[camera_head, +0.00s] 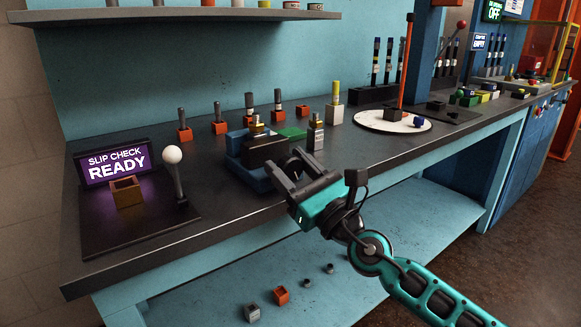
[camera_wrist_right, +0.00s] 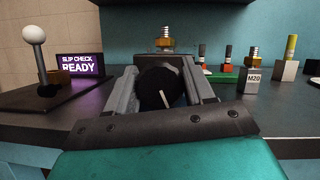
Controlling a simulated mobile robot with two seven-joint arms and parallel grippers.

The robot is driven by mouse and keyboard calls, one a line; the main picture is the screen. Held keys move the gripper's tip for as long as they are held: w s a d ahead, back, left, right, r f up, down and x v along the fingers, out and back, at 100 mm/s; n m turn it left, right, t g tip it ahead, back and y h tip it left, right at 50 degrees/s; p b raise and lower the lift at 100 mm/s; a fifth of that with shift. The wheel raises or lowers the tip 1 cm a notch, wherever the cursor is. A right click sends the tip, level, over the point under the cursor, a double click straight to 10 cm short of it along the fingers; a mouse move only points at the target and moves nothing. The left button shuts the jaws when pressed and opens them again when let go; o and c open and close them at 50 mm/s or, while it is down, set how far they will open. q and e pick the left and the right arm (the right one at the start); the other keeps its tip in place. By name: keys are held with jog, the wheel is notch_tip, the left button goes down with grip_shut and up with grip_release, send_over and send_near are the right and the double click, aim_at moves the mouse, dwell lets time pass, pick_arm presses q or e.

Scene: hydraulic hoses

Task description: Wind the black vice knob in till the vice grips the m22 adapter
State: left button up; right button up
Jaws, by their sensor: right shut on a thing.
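The blue vice (camera_head: 245,173) stands near the table's front edge, with a dark jaw block (camera_head: 265,151) at its front. The brass m22 adapter (camera_head: 257,124) sits upright at the top of the vice, and its threaded top shows in the wrist view (camera_wrist_right: 165,42). Whether the jaws touch it is hidden. The black vice knob (camera_wrist_right: 157,90) has a pale line on its face and lies between my right gripper's fingers. My right gripper (camera_head: 290,168) is shut on the knob from the front; it fills the lower wrist view (camera_wrist_right: 160,82). My left gripper is not in view.
A block marked M20 (camera_wrist_right: 253,77) with a brass fitting stands right of the vice. A slip check station (camera_head: 120,165) with a white-balled lever (camera_head: 173,155) is at left. Several orange-based tools (camera_head: 219,127) stand behind. A white disc (camera_head: 370,119) is farther right.

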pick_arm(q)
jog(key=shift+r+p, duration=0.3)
pick_arm(e)
jog(key=shift+m+h, duration=0.3)
jog(key=shift+m, duration=0.4)
jog(key=shift+r+m+t+h+p, duration=0.1)
jog(key=shift+m+t+h+p, duration=0.3)
jog(key=shift+m+t, duration=0.45)
jog(key=shift+m+h+p, duration=0.3)
jog(key=shift+m+h, duration=0.1)
jog(key=shift+m, duration=0.85)
jog(key=shift+m+t+h+p, duration=0.25)
jog(key=shift+m+h+p, duration=0.2)
jog(key=shift+m, duration=0.55)
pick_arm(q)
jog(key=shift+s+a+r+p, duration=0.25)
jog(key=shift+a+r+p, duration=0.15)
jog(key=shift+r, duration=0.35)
pick_arm(e)
jog(key=shift+m+t+h, duration=0.3)
jog(key=shift+m+h, duration=0.45)
jog(key=shift+m, duration=0.45)
jog(key=shift+w+d+m, duration=0.1)
jog(key=shift+m, duration=0.2)
jog(key=o, duration=1)
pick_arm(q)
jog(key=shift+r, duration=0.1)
